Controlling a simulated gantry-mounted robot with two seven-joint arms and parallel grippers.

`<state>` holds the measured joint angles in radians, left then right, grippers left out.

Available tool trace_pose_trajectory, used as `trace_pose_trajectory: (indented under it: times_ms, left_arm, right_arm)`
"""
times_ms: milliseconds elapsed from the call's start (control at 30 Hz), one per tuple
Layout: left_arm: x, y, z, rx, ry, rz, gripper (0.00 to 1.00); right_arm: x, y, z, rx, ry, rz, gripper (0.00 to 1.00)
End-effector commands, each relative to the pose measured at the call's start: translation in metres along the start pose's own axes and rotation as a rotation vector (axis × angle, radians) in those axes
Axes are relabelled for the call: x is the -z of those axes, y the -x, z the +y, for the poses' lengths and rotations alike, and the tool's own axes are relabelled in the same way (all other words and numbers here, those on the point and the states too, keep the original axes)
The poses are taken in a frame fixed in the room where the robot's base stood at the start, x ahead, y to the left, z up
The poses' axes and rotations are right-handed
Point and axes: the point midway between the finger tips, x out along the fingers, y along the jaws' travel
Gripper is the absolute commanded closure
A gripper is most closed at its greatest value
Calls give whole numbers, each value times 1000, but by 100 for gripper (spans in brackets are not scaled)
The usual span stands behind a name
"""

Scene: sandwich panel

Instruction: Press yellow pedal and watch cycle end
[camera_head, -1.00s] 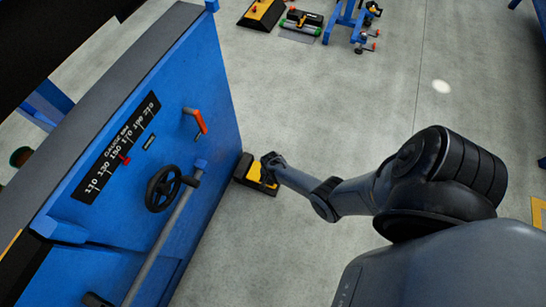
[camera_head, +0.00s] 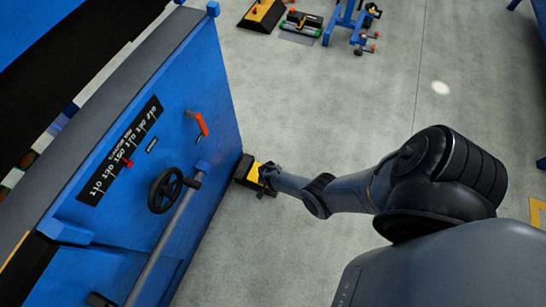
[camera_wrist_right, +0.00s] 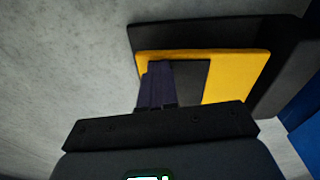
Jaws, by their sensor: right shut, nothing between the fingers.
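The yellow pedal (camera_head: 251,173) sits in a black housing on the floor at the foot of the blue machine. In the right wrist view its yellow plate (camera_wrist_right: 236,80) fills the upper middle, with a dark area inside it. My right gripper (camera_head: 266,178) is at the pedal's right side in the head view. Its fingers (camera_wrist_right: 158,83) are shut together, empty, and overlap the yellow plate in the wrist view. I cannot tell whether they touch it. The blue machine (camera_head: 205,75) stands at the left. My left gripper is not in view.
The machine's face carries a black handwheel (camera_head: 164,190), an orange-handled lever (camera_head: 200,123) and a black scale plate (camera_head: 120,150). Another black-and-yellow pedal unit (camera_head: 263,14) and a blue stand (camera_head: 350,22) are at the back. The floor right of the pedal is open.

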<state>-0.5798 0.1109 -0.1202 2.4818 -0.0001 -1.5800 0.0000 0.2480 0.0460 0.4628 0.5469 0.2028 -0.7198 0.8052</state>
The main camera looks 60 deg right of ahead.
Motion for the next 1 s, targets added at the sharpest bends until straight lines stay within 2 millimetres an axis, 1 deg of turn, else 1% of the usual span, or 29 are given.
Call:
trace_pose_trajectory:
  times_ms: [167, 267, 367, 800, 1000]
  left_arm:
    - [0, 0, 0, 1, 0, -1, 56]
    - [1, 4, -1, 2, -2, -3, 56]
    - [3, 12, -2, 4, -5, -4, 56]
    - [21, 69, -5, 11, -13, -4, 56]
    - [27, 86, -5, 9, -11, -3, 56]
  right_arm:
    - [-2, 0, 1, -2, 2, -4, 100]
    - [-1, 5, 1, -2, 1, -3, 100]
    - [-1, 14, 1, -2, 1, -3, 100]
    - [0, 79, 0, 0, 0, -1, 100]
    - [0, 99, 0, 0, 1, -1, 100]
